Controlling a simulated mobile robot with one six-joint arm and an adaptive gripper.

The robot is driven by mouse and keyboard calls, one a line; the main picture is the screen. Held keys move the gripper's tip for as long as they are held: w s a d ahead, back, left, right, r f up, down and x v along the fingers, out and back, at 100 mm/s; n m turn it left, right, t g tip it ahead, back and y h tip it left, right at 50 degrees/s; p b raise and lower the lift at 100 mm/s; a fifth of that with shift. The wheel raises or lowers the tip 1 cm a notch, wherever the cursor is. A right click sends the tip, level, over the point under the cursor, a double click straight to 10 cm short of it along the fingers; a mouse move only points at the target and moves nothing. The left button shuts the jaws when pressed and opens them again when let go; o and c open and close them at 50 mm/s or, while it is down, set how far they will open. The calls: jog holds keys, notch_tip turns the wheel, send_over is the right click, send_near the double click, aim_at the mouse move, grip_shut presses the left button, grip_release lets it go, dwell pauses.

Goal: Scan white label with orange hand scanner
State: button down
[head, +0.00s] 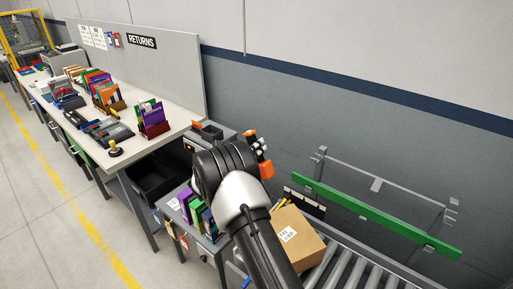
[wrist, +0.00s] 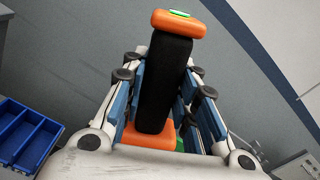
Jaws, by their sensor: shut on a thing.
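The orange hand scanner (head: 265,169) is held up above the conveyor by my gripper (head: 262,147). In the wrist view the scanner (wrist: 178,24) shows orange ends and a black grip, with a green patch on its top end. My gripper (wrist: 165,85) is shut around the black grip, with blue-padded fingers on both sides. The white label (head: 287,234) with dark print is on a cardboard box (head: 309,246) at the lower middle of the head view. The scanner is above and apart from the box. My arm covers the box's left side. The label is not seen in the wrist view.
The box is by the roller conveyor (head: 347,270), with a green rail (head: 375,215) behind. A workbench (head: 178,112) with upright books and a RETURNS sign (head: 142,41) stands at left. Books (head: 187,202) stand left of my arm. A blue bin (wrist: 27,137) shows in the wrist view.

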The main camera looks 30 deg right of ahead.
jog(key=shift+s+r, duration=0.1)
notch_tip(320, 180, up, 8)
jog(key=p, duration=0.4)
jog(key=shift+p, duration=0.4)
